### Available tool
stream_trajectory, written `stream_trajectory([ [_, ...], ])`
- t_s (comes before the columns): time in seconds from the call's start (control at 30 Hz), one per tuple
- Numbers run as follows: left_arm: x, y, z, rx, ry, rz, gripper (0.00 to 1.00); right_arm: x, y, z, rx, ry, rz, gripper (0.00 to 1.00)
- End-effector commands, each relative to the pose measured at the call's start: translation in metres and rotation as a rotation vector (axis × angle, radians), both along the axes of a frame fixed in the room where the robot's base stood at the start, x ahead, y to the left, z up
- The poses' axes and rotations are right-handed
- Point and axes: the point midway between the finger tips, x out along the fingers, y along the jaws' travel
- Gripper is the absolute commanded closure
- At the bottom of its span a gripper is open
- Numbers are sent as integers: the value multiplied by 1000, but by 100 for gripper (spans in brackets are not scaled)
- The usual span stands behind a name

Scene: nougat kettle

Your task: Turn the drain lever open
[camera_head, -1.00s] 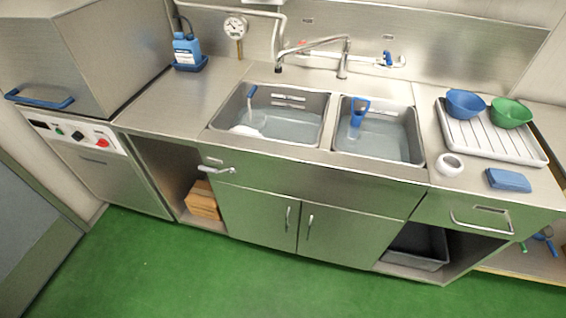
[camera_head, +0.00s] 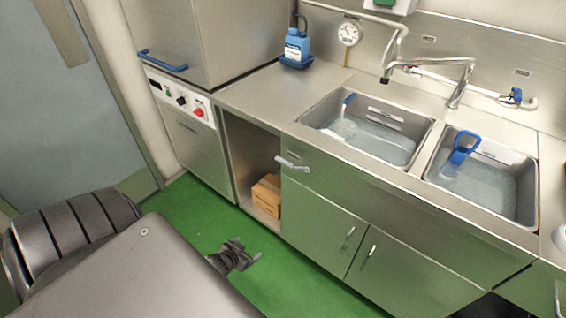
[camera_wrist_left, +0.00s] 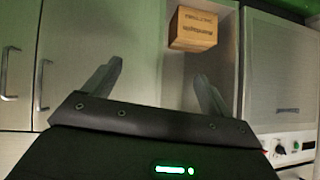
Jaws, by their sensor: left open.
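The drain lever (camera_head: 293,164) is a small silver handle on the front of the sink cabinet, below the left basin and near the panel's left end. It points sideways in the head view, and I cannot make it out in the left wrist view. My left gripper (camera_head: 248,251) is open and empty, low above the green floor and well below and to the left of the lever, apart from it. Its two fingers also show spread in the left wrist view (camera_wrist_left: 156,85). My right gripper is not in view.
Two water-filled basins, the left one (camera_head: 400,160) and the right one (camera_head: 510,210), sit in the steel counter. A cardboard box (camera_head: 266,196) stands in the open bay; it also shows in the wrist view (camera_wrist_left: 193,29). A dishwasher (camera_head: 195,150) stands to the left.

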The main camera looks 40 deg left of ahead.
Motion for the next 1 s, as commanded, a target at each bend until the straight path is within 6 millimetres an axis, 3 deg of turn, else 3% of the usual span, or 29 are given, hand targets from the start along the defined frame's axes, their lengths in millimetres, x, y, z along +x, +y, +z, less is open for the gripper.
stream_trajectory([
  [0.03, 33, 13, 30, 0, -126, -3, 15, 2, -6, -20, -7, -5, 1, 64],
  [0.13, 79, 26, 110, -20, -346, -18, 15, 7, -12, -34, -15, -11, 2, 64],
  [0.2, 98, 28, 158, -38, -468, -39, 15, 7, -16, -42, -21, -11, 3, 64],
  [0.3, 111, 24, 212, -60, -594, -69, 15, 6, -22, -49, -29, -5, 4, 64],
  [0.4, 116, 20, 243, -77, -662, -92, 15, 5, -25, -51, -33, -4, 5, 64],
  [0.5, 118, 18, 255, -85, -689, -100, 15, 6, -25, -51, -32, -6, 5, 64],
  [0.67, 122, 17, 257, -85, -692, -101, 15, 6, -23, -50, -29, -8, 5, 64],
  [1.0, 178, 18, 258, -84, -693, -101, 15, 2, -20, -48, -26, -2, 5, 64],
])
